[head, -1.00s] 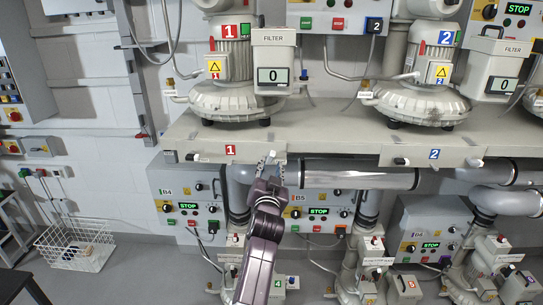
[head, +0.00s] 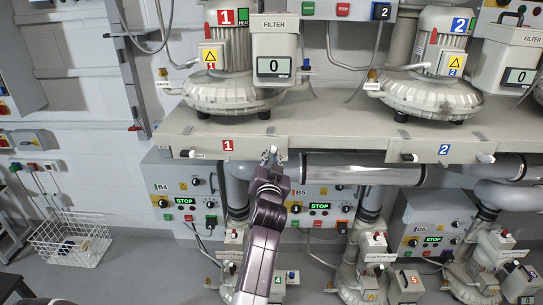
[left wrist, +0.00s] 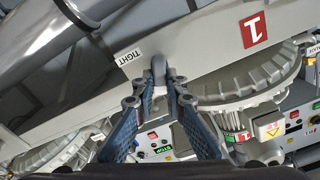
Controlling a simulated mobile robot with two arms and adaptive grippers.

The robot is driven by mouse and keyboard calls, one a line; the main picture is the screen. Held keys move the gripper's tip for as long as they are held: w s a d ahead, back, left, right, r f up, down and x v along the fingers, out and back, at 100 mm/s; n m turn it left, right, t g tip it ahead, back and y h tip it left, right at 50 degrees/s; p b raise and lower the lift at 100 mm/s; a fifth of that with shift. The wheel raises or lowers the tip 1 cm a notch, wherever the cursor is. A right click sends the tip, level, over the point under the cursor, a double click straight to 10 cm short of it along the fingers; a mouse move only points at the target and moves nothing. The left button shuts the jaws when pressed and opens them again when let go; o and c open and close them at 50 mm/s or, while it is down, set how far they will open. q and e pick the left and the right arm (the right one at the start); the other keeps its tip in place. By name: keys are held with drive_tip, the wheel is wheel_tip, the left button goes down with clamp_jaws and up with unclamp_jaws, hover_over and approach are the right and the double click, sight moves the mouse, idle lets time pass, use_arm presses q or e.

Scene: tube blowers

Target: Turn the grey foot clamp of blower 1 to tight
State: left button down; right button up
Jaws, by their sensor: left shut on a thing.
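Blower 1 (head: 232,88) stands on the beige shelf (head: 330,143), whose front edge carries a red 1 label (head: 228,145); the label also shows in the left wrist view (left wrist: 255,29). The grey foot clamp (left wrist: 159,69) sticks out from the shelf edge in the left wrist view, beside a white TIGHT label (left wrist: 129,57). My left gripper (head: 272,156) is at the shelf edge right of the red label. Its blue fingers (left wrist: 161,90) are shut on the clamp's lower end. In the head view the gripper hides most of the clamp. My right gripper is out of view.
A black clamp (head: 184,153) sits left on the same edge. Blower 2 (head: 432,90) stands to the right. A large pipe (head: 350,170) runs just right of my gripper, under the shelf. Control boxes B4 (head: 168,187) and B5 (head: 335,192) hang below.

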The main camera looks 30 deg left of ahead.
use_arm(q)
drive_tip(key=shift+f+m, duration=0.1)
drive_tip(key=shift+m, duration=0.8)
drive_tip(key=m+p, duration=0.1)
drive_tip(key=m, duration=0.1)
drive_tip(key=shift+w+m, duration=0.1)
drive_tip(key=shift+m, duration=0.2)
drive_tip(key=m, duration=0.3)
drive_tip(key=m+p, duration=0.1)
drive_tip(key=m, duration=0.2)
drive_tip(key=m+p, duration=0.1)
drive_tip(key=m, duration=0.1)
drive_tip(key=shift+w+d+f+m, duration=0.1)
drive_tip(key=shift+d+f+m, duration=0.05)
drive_tip(key=shift+f+m, duration=0.25)
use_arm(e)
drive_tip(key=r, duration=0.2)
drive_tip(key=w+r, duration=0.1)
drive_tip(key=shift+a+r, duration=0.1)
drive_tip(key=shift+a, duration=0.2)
use_arm(q)
drive_tip(key=shift+r, duration=0.1)
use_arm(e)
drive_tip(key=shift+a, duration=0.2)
